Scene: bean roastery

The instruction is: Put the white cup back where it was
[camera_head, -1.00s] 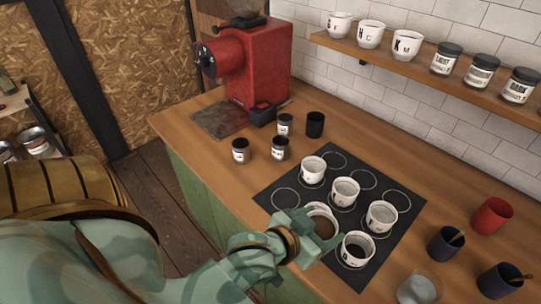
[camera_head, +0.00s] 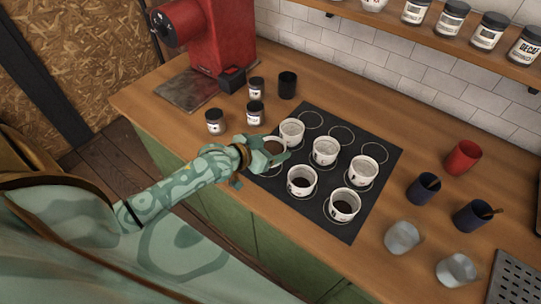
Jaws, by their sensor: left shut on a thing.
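My left gripper (camera_head: 275,155) is shut on a white cup (camera_head: 273,146) with dark brown contents. It holds the cup over the front left corner of the dark mat (camera_head: 318,216); I cannot tell whether the cup touches the mat. The gripper hides most of the cup's side. Several other white cups stand upright on the mat's rings, such as one beside the held cup (camera_head: 291,131), one at the centre (camera_head: 325,151) and one in the front row (camera_head: 302,180). The far row of rings (camera_head: 341,136) is bare. My right gripper is out of view.
Dark jars (camera_head: 214,122) and a black cup (camera_head: 287,84) stand left of the mat, near the red grinder (camera_head: 208,36). A red cup (camera_head: 463,157), dark blue cups (camera_head: 423,187) and glasses (camera_head: 402,237) stand to the right. A shelf (camera_head: 440,38) runs along the wall.

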